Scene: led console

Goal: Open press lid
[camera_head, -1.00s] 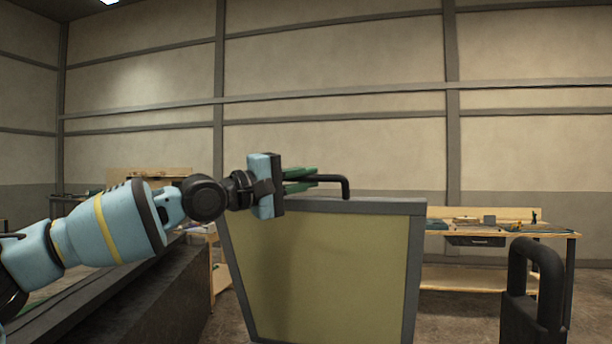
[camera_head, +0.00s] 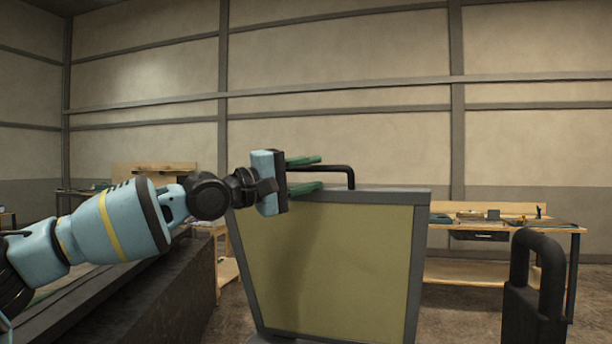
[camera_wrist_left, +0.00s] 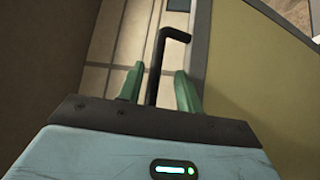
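The press lid (camera_head: 345,262) stands raised and steep, a yellowish panel in a grey frame. It also shows in the left wrist view (camera_wrist_left: 245,75). A black bar handle (camera_head: 335,168) sticks out at its top edge. My left gripper (camera_head: 307,173) is at the handle's left end, with its green fingers spread apart, one above and one below the bar. In the left wrist view the handle (camera_wrist_left: 155,70) runs between the two open fingers, with a gap visible on both sides.
A wooden workbench (camera_head: 500,267) with tools is behind the lid on the right, another bench (camera_head: 153,172) behind on the left. A dark structure (camera_head: 165,290) lies below my left arm.

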